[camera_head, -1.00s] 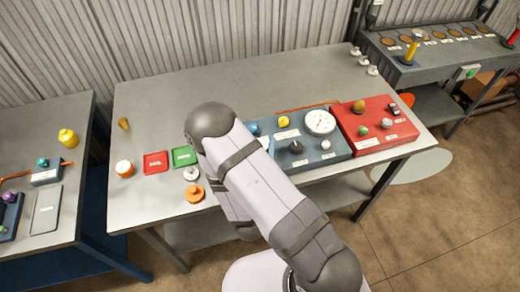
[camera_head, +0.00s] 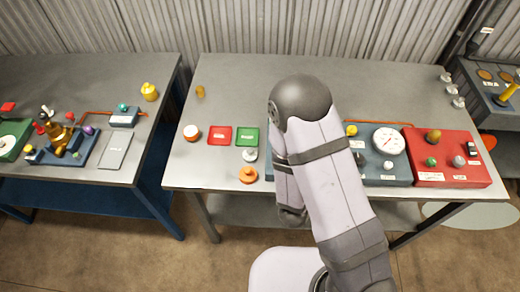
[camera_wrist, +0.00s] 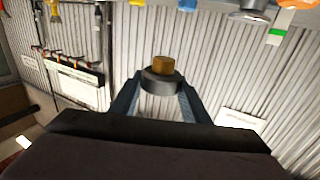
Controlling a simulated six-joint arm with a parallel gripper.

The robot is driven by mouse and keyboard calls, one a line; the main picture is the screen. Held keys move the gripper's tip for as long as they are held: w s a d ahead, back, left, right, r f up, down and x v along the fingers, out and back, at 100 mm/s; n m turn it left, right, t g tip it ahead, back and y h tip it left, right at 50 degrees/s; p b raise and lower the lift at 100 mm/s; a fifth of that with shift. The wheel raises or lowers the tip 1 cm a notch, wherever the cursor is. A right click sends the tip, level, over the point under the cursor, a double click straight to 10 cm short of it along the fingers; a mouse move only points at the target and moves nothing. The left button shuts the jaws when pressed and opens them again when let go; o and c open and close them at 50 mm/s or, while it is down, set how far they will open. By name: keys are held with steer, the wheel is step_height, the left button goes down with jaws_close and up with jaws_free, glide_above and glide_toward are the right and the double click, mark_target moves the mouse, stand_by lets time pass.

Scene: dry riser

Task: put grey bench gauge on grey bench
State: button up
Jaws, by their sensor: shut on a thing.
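In the wrist view, my gripper (camera_wrist: 158,98) is shut on a round dark grey thing with a brass-coloured end (camera_wrist: 162,68). It looks like the back of a gauge, but its face does not show. In the head view my gripper and its load are hidden behind my arm. The middle bench (camera_head: 260,80), with a grey top and grey legs, stands ahead.
On the middle bench are a red plate (camera_head: 219,135), a green plate (camera_head: 247,136), an orange knob (camera_head: 249,175) and a red box (camera_head: 455,173). The left bench (camera_head: 60,75) has blue legs and holds a brass valve assembly (camera_head: 62,138). The middle bench's back left is mostly clear.

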steer(key=a+f+n+y+b, duration=0.1)
steer(key=a+y+b, duration=0.1)
steer(key=a, duration=0.3)
steer(key=a+f+n+t+y+b, duration=0.1)
steer(key=a+f+b, duration=0.1)
steer(key=a+b, duration=0.3)
steer(key=a+f+n+y+b, duration=0.1)
steer(key=a+f+y+b, duration=0.1)
steer(key=a, duration=0.3)
steer(key=shift+a+n+t+y+b, duration=0.2)
steer(key=shift+n+t+y+b, duration=0.1)
steer(key=shift+b, duration=0.6)
steer(key=s+a+r+n+y+b, duration=0.1)
steer(key=s+a+r+b, duration=0.1)
steer(key=a+b, duration=0.4)
steer(key=s+a+r+n+y+b, duration=0.1)
steer(key=s+a+r+y+b, duration=0.15)
steer(key=a, duration=0.65)
steer(key=shift+w+a+f+m+h+b, duration=0.15)
steer(key=shift+w+f+h, duration=0.25)
steer(key=shift+f, duration=2.05)
steer(key=shift+w+f+m+h+b, duration=0.25)
steer(key=shift+w+f+h, duration=0.15)
steer(key=shift+f, duration=2)
steer(key=shift+w+a+f+m+h+b, duration=0.15)
steer(key=shift+w+f+h, duration=0.25)
steer(key=shift+f, duration=2.05)
steer(key=shift+d, duration=0.1)
